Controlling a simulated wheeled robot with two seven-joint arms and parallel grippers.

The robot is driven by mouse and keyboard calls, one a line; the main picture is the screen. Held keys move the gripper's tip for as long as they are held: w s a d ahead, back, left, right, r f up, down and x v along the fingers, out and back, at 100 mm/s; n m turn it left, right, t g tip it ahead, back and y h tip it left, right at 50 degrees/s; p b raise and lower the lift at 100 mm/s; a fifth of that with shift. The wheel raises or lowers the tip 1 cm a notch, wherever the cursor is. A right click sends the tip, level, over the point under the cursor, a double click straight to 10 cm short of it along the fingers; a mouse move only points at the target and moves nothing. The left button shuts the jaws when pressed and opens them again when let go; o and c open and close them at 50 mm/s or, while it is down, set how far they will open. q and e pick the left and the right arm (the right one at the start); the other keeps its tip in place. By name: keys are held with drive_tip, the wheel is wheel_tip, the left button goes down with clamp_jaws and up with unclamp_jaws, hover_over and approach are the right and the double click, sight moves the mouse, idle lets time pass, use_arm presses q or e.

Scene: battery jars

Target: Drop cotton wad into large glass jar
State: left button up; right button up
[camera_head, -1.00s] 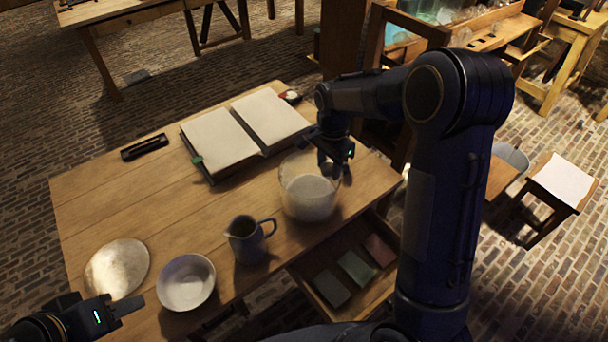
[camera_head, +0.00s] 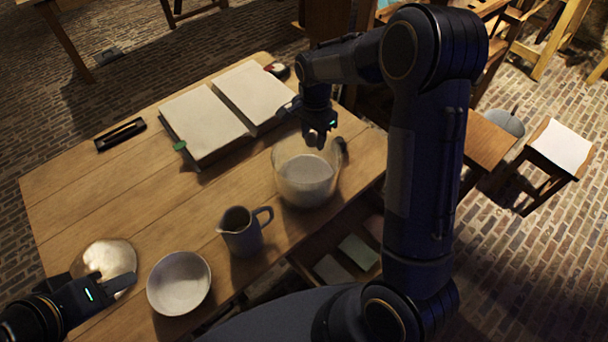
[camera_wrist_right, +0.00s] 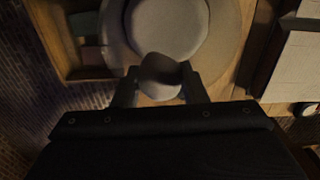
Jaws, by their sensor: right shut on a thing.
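The large glass jar (camera_head: 288,184) stands upright on the wooden table, with a pale content inside. My right gripper (camera_head: 314,142) is over the jar's mouth, toward its far side. In the right wrist view my right gripper (camera_wrist_right: 161,88) is shut on a small rounded wad (camera_wrist_right: 160,70), dark in shadow on top and paler below. The jar (camera_wrist_right: 232,50) and its pale round content lie beyond the wad. The wad is hard to make out in the head view. My left gripper (camera_head: 122,284) is low at the left, by the round metal plate; its opening is unclear.
A grey jug (camera_head: 240,236) and a white bowl (camera_head: 179,284) stand in front of the jar. The metal plate (camera_head: 104,256) lies at the left. An open book (camera_head: 205,122) lies behind, near a dark case (camera_head: 120,134). An open drawer (camera_head: 310,255) juts out below the jar.

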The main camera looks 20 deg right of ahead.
drive_tip(key=shift+f, duration=0.45)
drive_tip(key=o, duration=0.9)
drive_tip(key=shift+o, duration=0.2)
wheel_tip(320, 180, up, 8)
drive_tip(key=shift+f+b, duration=0.1)
drive_tip(key=shift+b, duration=0.45)
